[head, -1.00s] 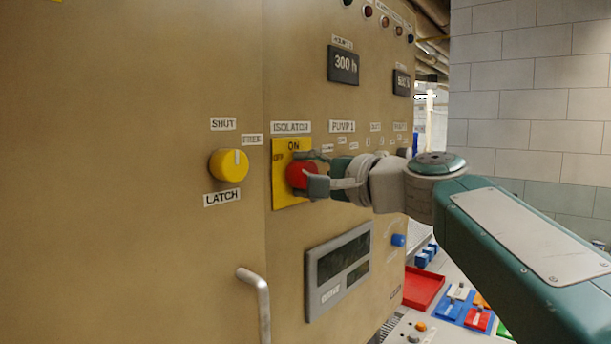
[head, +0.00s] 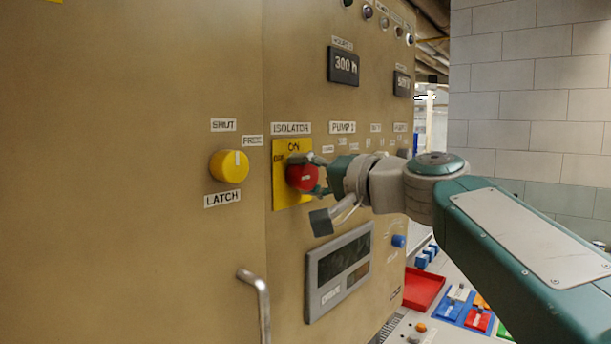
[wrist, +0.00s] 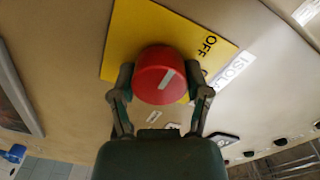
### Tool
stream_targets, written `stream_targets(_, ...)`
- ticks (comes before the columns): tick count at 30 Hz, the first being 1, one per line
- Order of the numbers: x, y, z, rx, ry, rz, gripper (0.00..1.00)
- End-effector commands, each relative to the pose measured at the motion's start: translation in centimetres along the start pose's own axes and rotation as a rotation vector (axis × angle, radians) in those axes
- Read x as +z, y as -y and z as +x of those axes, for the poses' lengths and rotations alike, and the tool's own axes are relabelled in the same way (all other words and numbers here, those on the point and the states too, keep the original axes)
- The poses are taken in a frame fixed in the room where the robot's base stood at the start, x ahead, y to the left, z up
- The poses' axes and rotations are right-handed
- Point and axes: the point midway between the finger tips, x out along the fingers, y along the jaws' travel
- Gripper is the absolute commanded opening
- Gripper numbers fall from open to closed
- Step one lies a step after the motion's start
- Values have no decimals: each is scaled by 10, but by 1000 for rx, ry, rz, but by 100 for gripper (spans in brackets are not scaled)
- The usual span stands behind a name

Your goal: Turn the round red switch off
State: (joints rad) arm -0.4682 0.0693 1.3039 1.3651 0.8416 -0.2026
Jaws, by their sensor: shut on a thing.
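The round red switch (head: 301,177) sits on a yellow plate (head: 287,201) under the ISOLATOR label, on the tan cabinet. ON is printed above it and OFF to its left. In the wrist view the red switch (wrist: 155,63) shows a white pointer line on its face, with OFF at its upper right. My gripper (wrist: 161,84) is shut on the switch, one finger on each side. In the head view my gripper (head: 313,184) reaches it from the right, its fingers partly covering it. I cannot tell exactly which mark the pointer meets.
A yellow LATCH knob (head: 229,166) is left of the plate. A grey display panel (head: 338,271) lies below, and a metal handle (head: 259,300) sticks out at the lower left. A red tray (head: 424,288) and coloured switches stand at the lower right.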

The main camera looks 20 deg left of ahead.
Motion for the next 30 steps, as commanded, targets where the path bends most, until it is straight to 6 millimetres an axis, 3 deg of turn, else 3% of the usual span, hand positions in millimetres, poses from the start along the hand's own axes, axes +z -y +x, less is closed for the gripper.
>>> stream_targets(1, 4, -7, 3, 11, 15, 1, 14)
stream_targets(9, 4, -7, 3, 11, 16, 2, 14)
stream_targets(10, 4, -7, 3, 11, 16, 2, 75)
stream_targets(12, 4, -7, 3, 11, 15, 1, 96)
stream_targets(25, 1, -3, -2, 4, 5, 1, 96)
stream_targets(30, 0, -2, -24, 6, 2, 0, 96)
